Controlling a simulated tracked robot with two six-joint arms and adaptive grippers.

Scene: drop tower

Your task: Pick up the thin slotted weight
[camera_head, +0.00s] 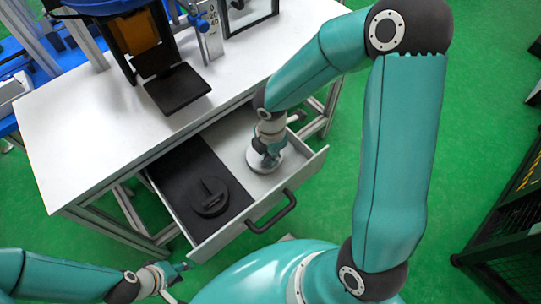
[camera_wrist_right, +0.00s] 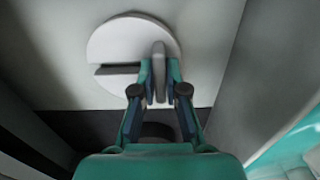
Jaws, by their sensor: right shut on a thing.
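A light grey slotted disc weight (camera_wrist_right: 112,45) lies in the right part of the open drawer, with a dark slot on one side and an upright grey tab (camera_wrist_right: 158,75) on top. My right gripper (camera_head: 268,153) reaches down over the weight (camera_head: 274,165). In the right wrist view its fingers (camera_wrist_right: 159,82) are shut on the tab from both sides. I cannot tell whether the disc is clear of the drawer floor. A black disc weight with a raised tab (camera_head: 211,198) sits on the dark left part of the drawer. My left gripper (camera_head: 181,280) is open and empty at the lower left, outside the drawer.
The drawer (camera_head: 222,240) is pulled out from the white table (camera_head: 80,140), with a dark handle (camera_head: 272,213) at its front. A drop tower with a black plate (camera_head: 178,89) stands on the table. A dark rack (camera_head: 505,225) stands at the right.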

